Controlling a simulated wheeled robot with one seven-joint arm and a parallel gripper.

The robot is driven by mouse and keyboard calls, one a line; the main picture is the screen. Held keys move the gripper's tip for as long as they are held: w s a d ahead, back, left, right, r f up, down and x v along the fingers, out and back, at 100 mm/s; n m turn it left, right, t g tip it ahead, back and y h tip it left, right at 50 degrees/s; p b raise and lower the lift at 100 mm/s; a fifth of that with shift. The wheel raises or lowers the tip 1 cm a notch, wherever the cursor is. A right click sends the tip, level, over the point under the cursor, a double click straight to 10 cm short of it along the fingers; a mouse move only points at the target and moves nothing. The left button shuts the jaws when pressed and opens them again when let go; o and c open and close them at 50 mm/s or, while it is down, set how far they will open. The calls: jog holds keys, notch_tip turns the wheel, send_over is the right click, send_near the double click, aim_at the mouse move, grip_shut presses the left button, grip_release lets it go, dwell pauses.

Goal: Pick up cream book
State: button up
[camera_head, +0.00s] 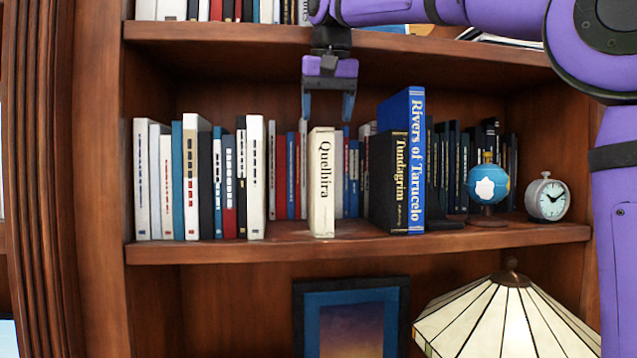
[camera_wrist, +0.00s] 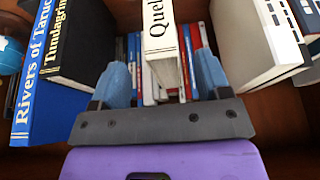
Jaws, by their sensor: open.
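The cream book (camera_head: 321,190), with "Quelhira" on its spine, stands upright near the front edge of the middle shelf. My gripper (camera_head: 328,106) is above it in the head view, fingers pointing down and spread apart. In the wrist view the cream book (camera_wrist: 161,40) appears between the two blue fingertips of my gripper (camera_wrist: 173,75), with a finger to each side. The fingers do not appear closed on it. The book's lower part is hidden in the wrist view.
The black "Tundagrim" book (camera_head: 390,185) and blue "Rivers of Tarucelo" book (camera_head: 407,150) stand to the right. White books (camera_head: 255,180) stand to the left. A small globe (camera_head: 488,185) and a clock (camera_head: 547,199) are farther right. The upper shelf board (camera_head: 220,32) is close above my gripper.

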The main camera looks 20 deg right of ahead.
aim_at(325, 138)
jog(key=shift+x, duration=3.65)
jog(key=shift+s+r, duration=0.1)
grip_shut()
